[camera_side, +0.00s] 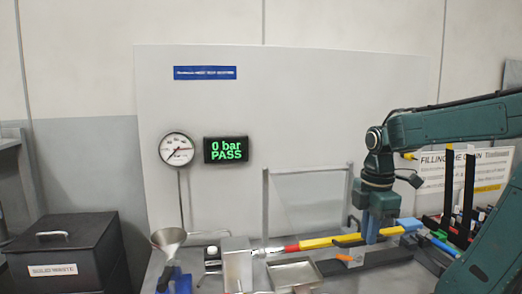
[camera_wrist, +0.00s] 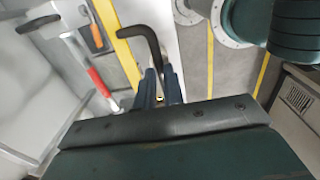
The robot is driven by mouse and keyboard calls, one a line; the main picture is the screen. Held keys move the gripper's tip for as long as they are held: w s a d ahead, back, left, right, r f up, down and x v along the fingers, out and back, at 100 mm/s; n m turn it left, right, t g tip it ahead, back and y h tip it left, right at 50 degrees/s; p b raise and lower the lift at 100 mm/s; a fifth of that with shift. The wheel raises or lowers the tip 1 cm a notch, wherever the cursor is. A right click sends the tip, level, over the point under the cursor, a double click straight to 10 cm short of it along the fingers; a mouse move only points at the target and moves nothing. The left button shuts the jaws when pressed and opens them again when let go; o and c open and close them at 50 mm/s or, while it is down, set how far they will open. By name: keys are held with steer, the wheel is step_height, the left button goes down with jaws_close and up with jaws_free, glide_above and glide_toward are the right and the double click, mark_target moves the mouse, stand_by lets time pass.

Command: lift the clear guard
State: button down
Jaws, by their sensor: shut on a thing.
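The clear guard (camera_side: 308,200) is a see-through panel in a grey frame, standing upright in front of the white back board in the side view. My gripper (camera_side: 372,231) is just right of the guard's right post, pointing down, with blue fingers. In the wrist view, my gripper (camera_wrist: 158,85) is shut on a black bent handle (camera_wrist: 148,38) that runs between the fingers. A dark bent part (camera_side: 355,224) shows beside the guard's right post in the side view. Whether the handle joins the guard is hard to tell.
A yellow and red bar (camera_side: 318,242) lies below the guard. A funnel (camera_side: 168,240) stands at left, near a gauge (camera_side: 177,149) and a display (camera_side: 226,150) reading "0 bar PASS". A black solid waste bin (camera_side: 65,250) is far left. A black rack (camera_side: 460,205) stands right of my gripper.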

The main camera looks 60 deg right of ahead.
steer(key=shift+r, duration=0.3)
steer(key=shift+r+g+y, duration=0.4)
steer(key=shift+r, duration=1.25)
steer(key=c, duration=1.5)
jaws_free()
steer(key=shift+f, duration=0.1)
step_height(320, 180, up, 14)
steer(key=shift+w+d, duration=0.2)
steer(key=shift+w, duration=0.1)
steer(key=shift+f, duration=0.15)
